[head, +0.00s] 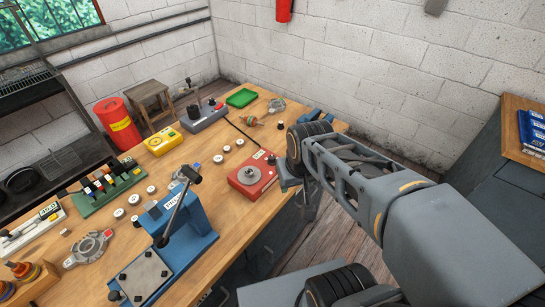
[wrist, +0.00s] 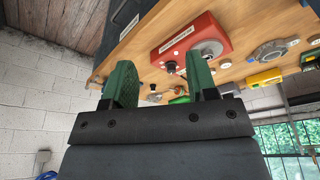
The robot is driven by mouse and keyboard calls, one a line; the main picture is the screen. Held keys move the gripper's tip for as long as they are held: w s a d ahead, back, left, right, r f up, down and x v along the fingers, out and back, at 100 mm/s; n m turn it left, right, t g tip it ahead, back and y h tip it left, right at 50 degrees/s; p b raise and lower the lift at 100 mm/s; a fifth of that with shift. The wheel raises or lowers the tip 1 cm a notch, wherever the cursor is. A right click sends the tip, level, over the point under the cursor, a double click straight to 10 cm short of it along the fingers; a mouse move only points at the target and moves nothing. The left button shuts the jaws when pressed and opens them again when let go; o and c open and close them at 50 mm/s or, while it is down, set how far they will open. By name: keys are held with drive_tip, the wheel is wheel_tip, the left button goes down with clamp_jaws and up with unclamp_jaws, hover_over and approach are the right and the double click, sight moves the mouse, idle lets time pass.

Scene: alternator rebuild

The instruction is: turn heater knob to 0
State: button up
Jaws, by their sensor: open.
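The heater looks to be the red box (head: 240,178) with a round metal plate on top, near the right edge of the bench. It also shows in the wrist view (wrist: 220,28), with a white label and a small black knob (wrist: 171,67) at its near edge. The knob's pointer and setting are too small to read. My gripper (wrist: 162,82) is open and empty, its two green fingers apart. In the wrist view the knob appears between the fingers, and the right finger overlaps the box's edge. I see no contact. In the head view my wrist hides most of the gripper.
A blue press (head: 185,235) with a raised lever stands at the bench front. A yellow meter (head: 162,140), a grey box (head: 204,115) and a green tray (head: 241,98) stand farther back. Several small round parts lie left of the red box. Floor shows right of the bench.

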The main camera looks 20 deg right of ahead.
sight(272, 156)
drive_tip(key=w+r+m+g, duration=0.25)
drive_tip(key=w+m, duration=0.75)
drive_tip(key=w, duration=1.1)
drive_tip(key=shift+m+g, duration=0.25)
drive_tip(key=shift+m, duration=0.05)
wheel_tip(272, 156, down, 14)
drive_tip(key=shift+w+f, duration=0.1)
drive_tip(key=shift+f, duration=0.05)
drive_tip(key=shift+c, duration=0.2)
drive_tip(key=c, duration=0.9)
